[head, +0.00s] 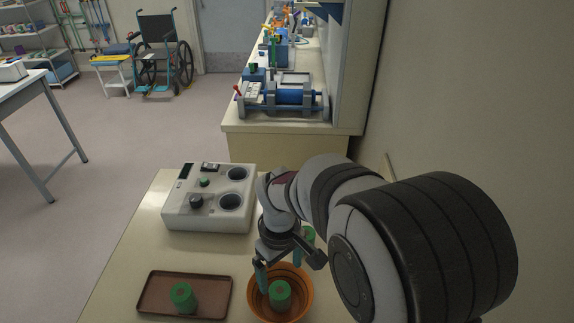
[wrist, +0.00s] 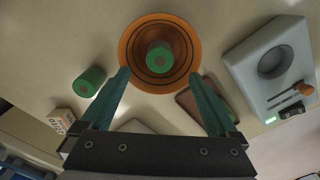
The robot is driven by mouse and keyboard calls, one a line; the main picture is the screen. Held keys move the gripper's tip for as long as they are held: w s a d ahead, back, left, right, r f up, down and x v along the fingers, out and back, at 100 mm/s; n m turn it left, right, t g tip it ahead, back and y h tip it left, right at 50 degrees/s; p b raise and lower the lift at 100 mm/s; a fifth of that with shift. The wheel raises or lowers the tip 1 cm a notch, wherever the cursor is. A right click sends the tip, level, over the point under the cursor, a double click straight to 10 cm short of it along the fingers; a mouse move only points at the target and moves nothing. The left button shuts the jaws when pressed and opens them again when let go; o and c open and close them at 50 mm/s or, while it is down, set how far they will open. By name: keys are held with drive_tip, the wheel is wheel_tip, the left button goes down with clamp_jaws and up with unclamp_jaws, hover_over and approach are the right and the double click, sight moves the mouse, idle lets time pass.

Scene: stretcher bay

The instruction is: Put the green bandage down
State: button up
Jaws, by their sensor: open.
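A green bandage (head: 280,294) stands in the orange-brown bowl (head: 308,304); this bandage (wrist: 160,56) and the bowl (wrist: 128,50) also show in the wrist view. My gripper (head: 279,268) is open over the back part of the bowl. In the wrist view its fingertips (wrist: 160,76) are spread wide, with nothing held between them, and the bandage in the bowl lies beyond them. A second green bandage (head: 183,297) stands on the brown tray (head: 215,283). A third (head: 308,234) stands on the table behind my gripper, partly hidden; it shows left in the wrist view (wrist: 88,82).
A white device (head: 180,216) with round wells stands behind the tray. A small white box (wrist: 62,121) shows at the left in the wrist view. A bench (head: 285,146) with blue equipment is behind the table, and a wall rises at right.

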drive_tip(key=s+d+r+m+y, duration=0.1)
drive_tip(key=s+d+r+m, duration=0.3)
drive_tip(key=s+m, duration=0.3)
drive_tip(key=s+d+r+m, duration=0.4)
drive_tip(key=s+m, duration=0.3)
drive_tip(key=s, duration=0.6)
drive_tip(key=shift+d+r+y, duration=0.15)
drive_tip(key=shift+d+y, duration=0.25)
drive_tip(key=shift+d, duration=0.3)
